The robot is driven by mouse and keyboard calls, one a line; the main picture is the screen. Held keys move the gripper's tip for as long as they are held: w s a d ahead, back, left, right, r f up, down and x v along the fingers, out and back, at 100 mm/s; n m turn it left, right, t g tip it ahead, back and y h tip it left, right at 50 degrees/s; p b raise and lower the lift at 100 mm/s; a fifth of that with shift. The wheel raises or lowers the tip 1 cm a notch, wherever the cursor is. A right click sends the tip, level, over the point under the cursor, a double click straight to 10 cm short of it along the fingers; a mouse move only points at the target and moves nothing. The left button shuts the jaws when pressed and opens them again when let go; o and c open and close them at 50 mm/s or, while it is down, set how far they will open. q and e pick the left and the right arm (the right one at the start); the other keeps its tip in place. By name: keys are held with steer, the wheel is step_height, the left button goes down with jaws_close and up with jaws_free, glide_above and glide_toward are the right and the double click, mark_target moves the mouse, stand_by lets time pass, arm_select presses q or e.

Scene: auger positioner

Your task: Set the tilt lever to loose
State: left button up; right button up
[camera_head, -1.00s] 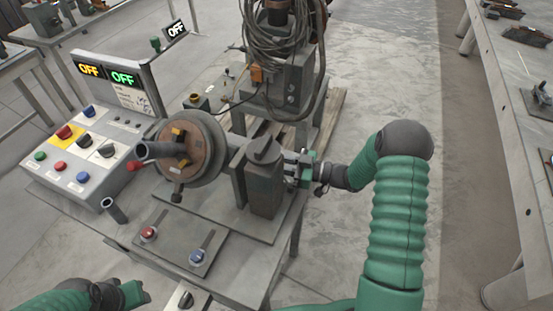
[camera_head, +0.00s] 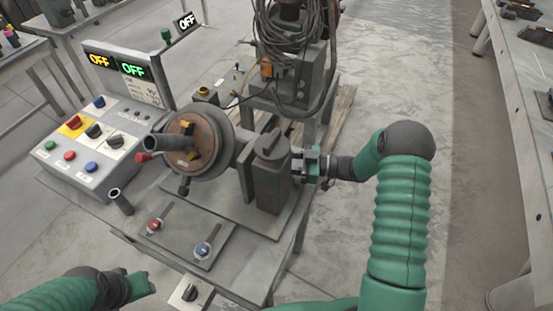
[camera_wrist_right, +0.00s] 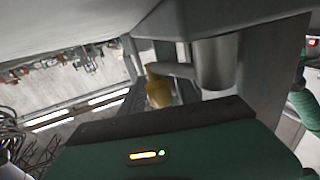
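The positioner has a round brown faceplate (camera_head: 192,146) and a grey upright housing (camera_head: 270,180) in the head view. My right gripper (camera_head: 313,165) is at the right side of this housing, partly hidden there. In the right wrist view, a lever with a yellow grip (camera_wrist_right: 158,92) joins a grey cylinder (camera_wrist_right: 213,62) under the machine, beyond the green gripper body (camera_wrist_right: 170,155). I cannot tell whether it is the tilt lever. The fingers are not clear, and no grasp on the lever shows. My left gripper (camera_head: 138,286) is at the lower left, away from the machine; its opening is unclear.
A control box (camera_head: 90,145) with several coloured buttons and OFF displays stands at the left. A plate with a red knob (camera_head: 154,225) and a blue knob (camera_head: 203,249) lies at the front. Cables (camera_head: 285,35) hang behind. Floor at the right is open.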

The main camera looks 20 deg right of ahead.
steer(key=shift+o, duration=0.2)
steer(key=shift+s+r, duration=0.1)
steer(key=v, duration=1.6)
steer(key=shift+d, duration=0.4)
steer(key=shift+s, duration=0.1)
